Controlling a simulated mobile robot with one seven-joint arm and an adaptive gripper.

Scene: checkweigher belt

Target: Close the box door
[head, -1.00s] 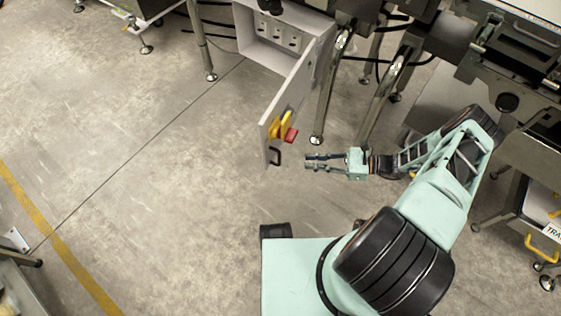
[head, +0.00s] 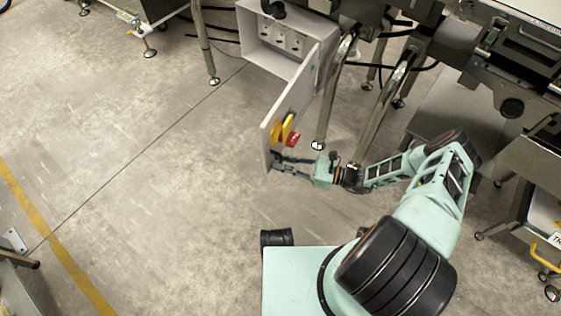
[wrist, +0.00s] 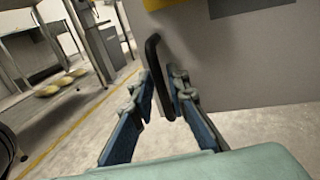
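The grey box (head: 268,62) is at the top of the head view, with its inside and several sockets showing. Its door (head: 302,88) stands wide open, swung out toward me. A yellow and red switch (head: 288,131) is on the door's outer face. The door also fills the right of the wrist view (wrist: 260,65). A black handle (wrist: 153,62) stands out near its free edge. My gripper (wrist: 163,82) is open, with its two fingers on either side of the handle. I cannot tell whether a finger touches it. In the head view my gripper (head: 277,164) is at the door's lower corner.
Metal legs (head: 330,95) of the machine stand just right of the door. The belt machine (head: 510,50) fills the upper right. The floor (head: 140,150) left of the door is clear, with a yellow line (head: 45,225) farther left.

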